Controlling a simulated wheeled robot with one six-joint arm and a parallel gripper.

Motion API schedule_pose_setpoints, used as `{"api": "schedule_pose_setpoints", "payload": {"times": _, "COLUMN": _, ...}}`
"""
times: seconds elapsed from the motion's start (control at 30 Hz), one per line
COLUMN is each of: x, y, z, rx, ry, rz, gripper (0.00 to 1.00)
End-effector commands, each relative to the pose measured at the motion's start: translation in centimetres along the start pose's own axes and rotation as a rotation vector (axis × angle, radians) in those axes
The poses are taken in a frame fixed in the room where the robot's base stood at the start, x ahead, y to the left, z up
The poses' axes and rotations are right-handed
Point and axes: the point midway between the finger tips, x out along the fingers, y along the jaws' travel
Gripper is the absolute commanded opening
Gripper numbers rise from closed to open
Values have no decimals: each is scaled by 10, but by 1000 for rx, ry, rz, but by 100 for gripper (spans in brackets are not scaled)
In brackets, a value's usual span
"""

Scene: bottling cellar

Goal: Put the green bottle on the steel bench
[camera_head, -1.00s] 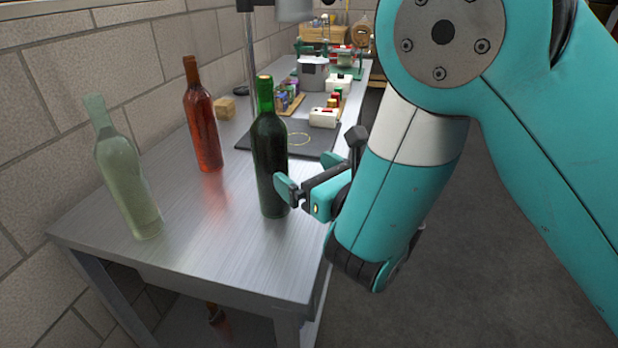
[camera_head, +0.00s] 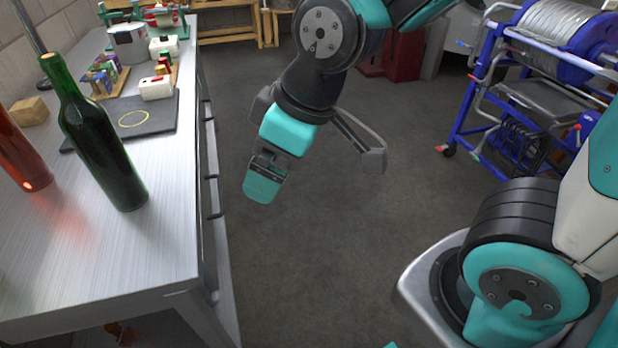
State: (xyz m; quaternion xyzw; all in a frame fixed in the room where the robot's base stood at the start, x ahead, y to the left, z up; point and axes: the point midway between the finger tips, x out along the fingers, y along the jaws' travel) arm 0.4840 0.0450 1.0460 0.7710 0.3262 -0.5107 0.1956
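The dark green bottle (camera_head: 97,140) stands upright on the steel bench (camera_head: 165,235), near its right edge, with a light cork at its mouth. My gripper (camera_head: 318,172) is to the right of the bench, over the floor, clear of the bottle. Its two fingers are spread wide apart with nothing between them.
A red bottle (camera_head: 18,155) is cut off at the left edge, beside the green bottle. Behind are a black mat (camera_head: 150,118) with a yellow ring, a small wooden block (camera_head: 28,111) and several small boxes. A blue-framed cable reel cart (camera_head: 555,40) stands at right. Open floor lies between.

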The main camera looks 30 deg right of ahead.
Motion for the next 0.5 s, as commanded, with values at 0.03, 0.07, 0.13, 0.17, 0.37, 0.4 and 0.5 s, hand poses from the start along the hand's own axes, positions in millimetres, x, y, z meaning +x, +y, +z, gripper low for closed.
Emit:
{"api": "schedule_pose_setpoints", "payload": {"times": 0.03, "x": -14, "y": -16, "z": 11, "rx": 66, "ry": -30, "rz": -62, "gripper": 99}}
{"api": "schedule_pose_setpoints", "payload": {"times": 0.07, "x": -21, "y": -25, "z": 18, "rx": 101, "ry": -55, "rz": -97, "gripper": 99}}
{"api": "schedule_pose_setpoints", "payload": {"times": 0.13, "x": -34, "y": -42, "z": 30, "rx": 156, "ry": -108, "rz": -157, "gripper": 99}}
{"api": "schedule_pose_setpoints", "payload": {"times": 0.17, "x": -38, "y": -47, "z": 35, "rx": 172, "ry": -125, "rz": -174, "gripper": 99}}
{"api": "schedule_pose_setpoints", "payload": {"times": 0.37, "x": -48, "y": -61, "z": 45, "rx": 207, "ry": -176, "rz": -212, "gripper": 99}}
{"api": "schedule_pose_setpoints", "payload": {"times": 0.4, "x": -48, "y": -61, "z": 45, "rx": 207, "ry": -176, "rz": -212, "gripper": 99}}
{"api": "schedule_pose_setpoints", "payload": {"times": 0.5, "x": -47, "y": -60, "z": 45, "rx": 206, "ry": -175, "rz": -212, "gripper": 99}}
